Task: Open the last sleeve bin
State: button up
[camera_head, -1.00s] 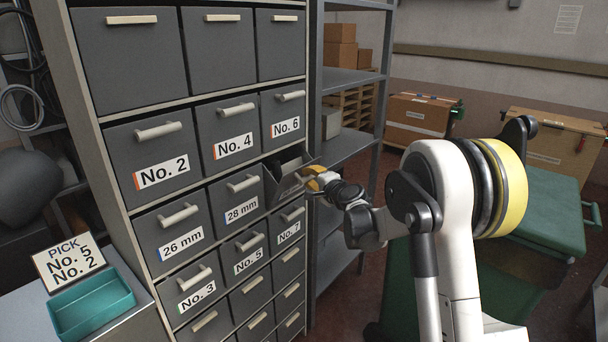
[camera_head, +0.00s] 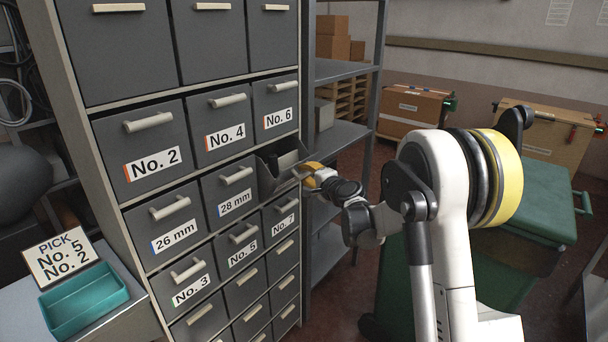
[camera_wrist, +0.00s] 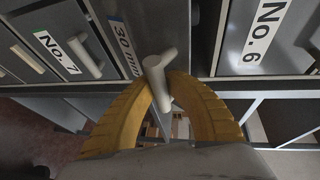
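The 30 mm bin (camera_head: 267,178) is in the right column of the grey cabinet, right of the 28 mm bin (camera_head: 233,187). It is pulled partly out, and its dark inside shows from above. In the wrist view its 30 mm label (camera_wrist: 122,46) stands beside its pale bar handle (camera_wrist: 155,66). My gripper (camera_head: 304,175) is at the bin's front. In the wrist view the yellow fingers of my gripper (camera_wrist: 161,88) close in on the handle from both sides. The 26 mm bin (camera_head: 172,222) is shut.
Other shut bins surround it, including No. 6 (camera_head: 277,107) above and No. 7 (camera_head: 282,222) below. A grey shelf rack (camera_head: 345,140) stands close on the right. A teal tray (camera_head: 85,304) and a pick sign (camera_head: 60,258) are at lower left. Green carts stand behind my arm.

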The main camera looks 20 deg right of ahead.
jog(key=o, duration=0.5)
jog(key=shift+s+d+r, duration=0.2)
jog(key=shift+s+d, duration=0.05)
jog(key=shift+d, duration=0.1)
jog(key=shift+c, duration=0.2)
jog(key=shift+w, duration=0.1)
jog(key=shift+a+f, duration=0.1)
jog(key=shift+a, duration=0.05)
jog(key=v, duration=1.2)
